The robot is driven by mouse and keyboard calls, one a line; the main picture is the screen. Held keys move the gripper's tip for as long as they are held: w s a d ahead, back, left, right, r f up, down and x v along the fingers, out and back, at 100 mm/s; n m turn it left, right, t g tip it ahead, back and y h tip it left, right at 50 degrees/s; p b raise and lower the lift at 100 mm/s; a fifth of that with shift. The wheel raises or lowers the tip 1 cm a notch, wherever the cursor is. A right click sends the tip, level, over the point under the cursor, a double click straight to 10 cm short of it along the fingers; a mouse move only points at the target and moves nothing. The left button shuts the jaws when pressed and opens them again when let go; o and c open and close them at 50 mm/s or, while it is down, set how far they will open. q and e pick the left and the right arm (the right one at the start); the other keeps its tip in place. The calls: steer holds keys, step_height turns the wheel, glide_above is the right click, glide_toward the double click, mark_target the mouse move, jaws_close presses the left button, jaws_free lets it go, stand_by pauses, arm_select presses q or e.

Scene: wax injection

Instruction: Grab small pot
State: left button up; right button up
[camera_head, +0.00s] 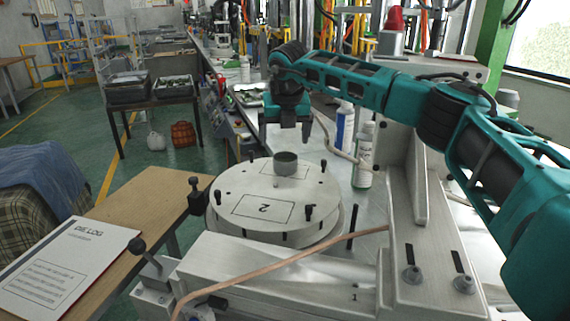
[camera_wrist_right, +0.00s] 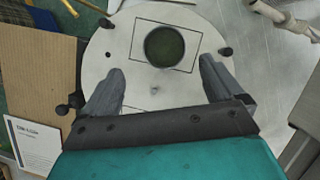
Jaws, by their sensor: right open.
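The small pot (camera_head: 286,163) is a short grey cylinder standing upright on a round, pale metal die (camera_head: 245,228) marked with a 2. In the right wrist view the pot (camera_wrist_right: 165,46) shows from above as a dark round opening inside a drawn rectangle. My right gripper (camera_head: 287,134) is open and empty, pointing down above the pot and apart from it. In the right wrist view its fingers (camera_wrist_right: 162,70) are spread wide, with the pot beyond them and between their lines. My left gripper is not in view.
Black knobs stick up around the die's rim (camera_head: 309,212). A copper tube (camera_head: 290,262) crosses in front. Bottles (camera_head: 363,165) stand at right beside a grey upright bracket (camera_head: 403,180). A wooden board with a log sheet (camera_head: 62,262) lies left.

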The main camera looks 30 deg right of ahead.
mark_target(285, 157)
steer(key=x, duration=0.3)
steer(key=shift+f, duration=0.15)
steer(key=shift+d+p+x, duration=0.15)
steer(key=shift+x, duration=1.2)
steer(key=shift+d+p+x, duration=0.15)
steer(key=shift+x, duration=1.2)
steer(key=shift+s, duration=0.15)
steer(key=shift+c, duration=0.4)
steer(key=c, duration=1.1)
